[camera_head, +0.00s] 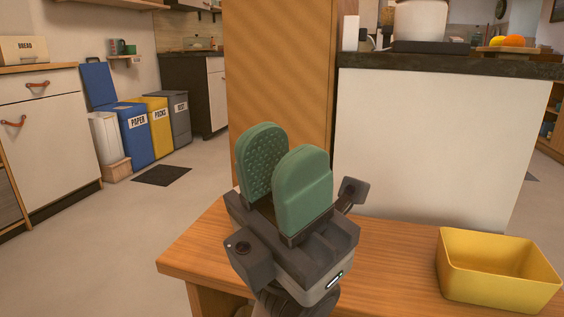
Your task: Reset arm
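My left gripper (280,150) is in the middle of the head view, above the near wooden table. Its two green padded fingers point up. They stand a little apart, and the dotted inner face of the left finger shows. I see nothing held between them. The gripper's dark body hides part of the table. My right gripper is not in view.
A yellow open bin (500,258) stands on the right of the wooden table (395,270). A wooden panel (282,60) and a white counter (425,140) rise behind it. Blue, yellow and grey recycling bins (140,135) stand at the left by a drawer cabinet (45,130). The floor (125,230) at left is mostly clear.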

